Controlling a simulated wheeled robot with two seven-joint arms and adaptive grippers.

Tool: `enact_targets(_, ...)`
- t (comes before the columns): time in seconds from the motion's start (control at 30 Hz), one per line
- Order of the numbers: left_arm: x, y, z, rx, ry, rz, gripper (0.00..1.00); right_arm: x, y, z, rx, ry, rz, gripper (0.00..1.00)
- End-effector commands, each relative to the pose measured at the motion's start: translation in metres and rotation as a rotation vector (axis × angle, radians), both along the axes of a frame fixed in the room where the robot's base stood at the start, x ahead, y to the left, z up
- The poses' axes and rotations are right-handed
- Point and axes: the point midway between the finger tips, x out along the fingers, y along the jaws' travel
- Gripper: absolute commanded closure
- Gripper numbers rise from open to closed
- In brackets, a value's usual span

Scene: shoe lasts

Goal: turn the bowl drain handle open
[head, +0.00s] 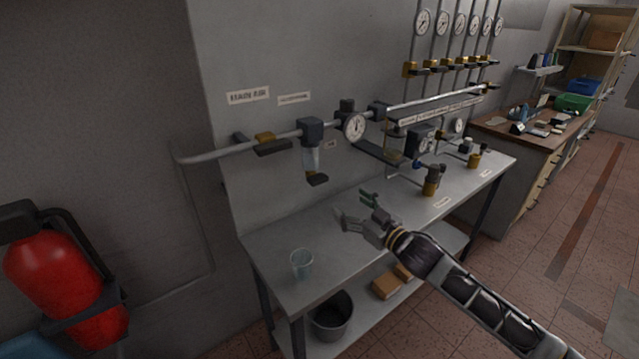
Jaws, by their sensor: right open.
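The clear filter bowl (311,158) hangs under a dark blue-grey head (312,131) on the grey air pipe. A small black drain handle (317,179) sits at the bottom of the bowl. My right gripper (353,207) is open and empty above the grey bench. It is below and to the right of the drain handle in the picture, apart from it. Its arm comes in from the lower right. My left gripper is not in view.
A clear cup (302,264) stands on the bench (272,246) near its left end. A dark bucket (331,314) is on the lower shelf. A round gauge (354,127) and a brass valve with a black handle (272,146) flank the bowl. A red extinguisher (60,275) hangs at left.

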Motion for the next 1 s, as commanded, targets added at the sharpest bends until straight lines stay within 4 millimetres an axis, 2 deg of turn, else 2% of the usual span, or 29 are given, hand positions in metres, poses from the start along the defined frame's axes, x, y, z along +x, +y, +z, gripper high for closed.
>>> enact_targets(0.5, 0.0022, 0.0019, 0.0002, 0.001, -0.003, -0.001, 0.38, 0.0003, -0.0005, -0.0010, 0.142, 0.107, -0.001, 0.23)
enact_targets(1.0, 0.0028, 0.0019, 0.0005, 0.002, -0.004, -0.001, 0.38, 0.0023, 0.0006, -0.0008, 0.148, 0.110, -0.001, 0.23)
